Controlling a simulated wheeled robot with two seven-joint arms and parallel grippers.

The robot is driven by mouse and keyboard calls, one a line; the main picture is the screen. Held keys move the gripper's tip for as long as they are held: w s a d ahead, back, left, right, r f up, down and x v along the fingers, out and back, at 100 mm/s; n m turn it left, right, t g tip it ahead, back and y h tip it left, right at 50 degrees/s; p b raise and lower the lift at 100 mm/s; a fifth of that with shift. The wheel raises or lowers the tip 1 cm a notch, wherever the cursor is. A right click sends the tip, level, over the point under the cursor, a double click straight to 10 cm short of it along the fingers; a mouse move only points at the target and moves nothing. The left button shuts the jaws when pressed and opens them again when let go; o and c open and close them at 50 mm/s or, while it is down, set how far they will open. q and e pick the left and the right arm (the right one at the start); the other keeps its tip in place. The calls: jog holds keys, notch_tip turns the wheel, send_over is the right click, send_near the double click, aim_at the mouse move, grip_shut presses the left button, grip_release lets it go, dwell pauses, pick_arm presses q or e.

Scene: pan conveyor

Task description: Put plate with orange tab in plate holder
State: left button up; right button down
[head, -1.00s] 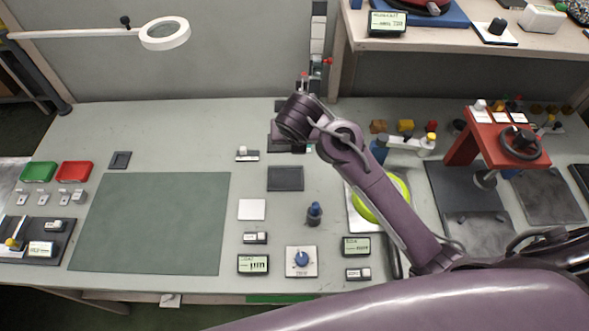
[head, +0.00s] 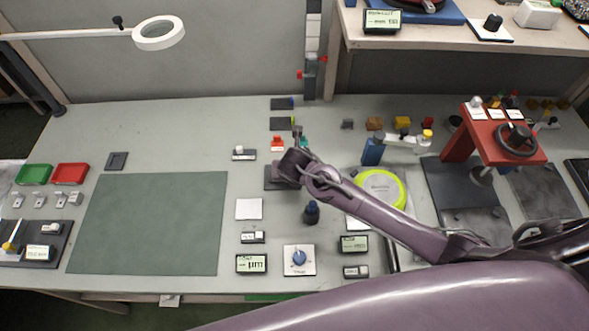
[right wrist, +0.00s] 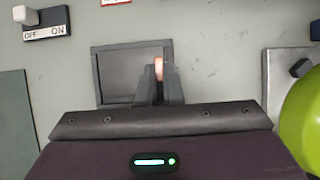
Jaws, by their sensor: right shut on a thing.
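My right gripper (right wrist: 160,88) is shut on a small orange-pink tab (right wrist: 159,68) in the right wrist view. The dark plate (right wrist: 128,74) with this tab lies at or just over the dark square holder (right wrist: 97,75), whose raised rim shows around it. I cannot tell whether the plate rests fully inside. In the head view my right gripper (head: 290,158) is over the dark holder (head: 278,182), and my arm hides part of it. My left gripper is not in view.
A lime-green pan (head: 382,189) sits to the right. The green mat (head: 150,225) at left is clear.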

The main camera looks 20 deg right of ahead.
jog(key=c, duration=1.6)
grip_release()
jog(key=v, duration=1.2)
jog(key=shift+b, duration=0.3)
